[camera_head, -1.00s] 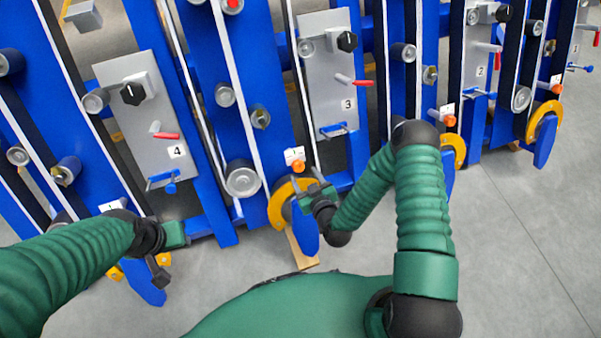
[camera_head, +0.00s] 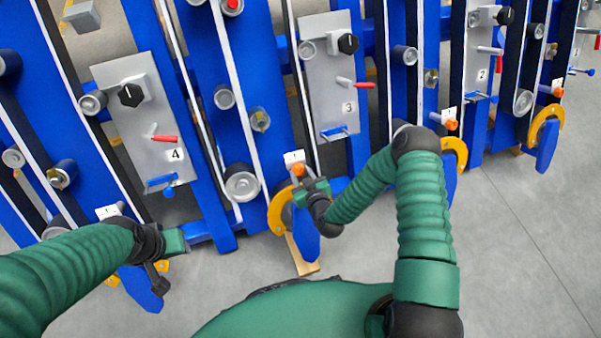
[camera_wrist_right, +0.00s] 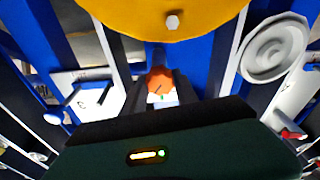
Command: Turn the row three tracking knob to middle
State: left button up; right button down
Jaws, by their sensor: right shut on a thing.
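The row three tracking knob is the orange knob (camera_head: 298,169) below a small white label plate, beneath the grey panel marked 3 (camera_head: 327,85). My right gripper (camera_head: 301,180) is at this knob and partly covers it. In the right wrist view the orange knob (camera_wrist_right: 160,81) lies between the dark fingers of my right gripper (camera_wrist_right: 159,92), which is shut on it. The knob's pointer setting cannot be read clearly. My left gripper (camera_head: 180,240) hangs at the lower left, away from this knob; its fingers are not clear enough to judge.
A yellow disc (camera_head: 276,212) with a blue guard (camera_head: 305,238) is just below the knob; the disc (camera_wrist_right: 165,15) fills the top of the wrist view. The panel marked 4 (camera_head: 135,110) stands left. Another orange knob (camera_head: 451,125) is at right. Grey floor is clear in front.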

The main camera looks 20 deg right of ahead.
jog(key=shift+r+n+p, duration=0.2)
jog(key=shift+n+p, duration=0.95)
jog(key=shift+n, duration=0.35)
jog(key=n+p, duration=0.1)
jog(key=n, duration=0.2)
jog(key=shift+y+p, duration=0.3)
jog(key=shift+y, duration=0.1)
jog(key=shift+f+n+g+p, duration=0.15)
jog(key=shift+n+g+p, duration=0.2)
jog(key=shift+n, duration=0.45)
jog(key=c, duration=0.9)
grip_release()
jog(key=shift+c, duration=0.2)
jog(key=shift+s, duration=0.1)
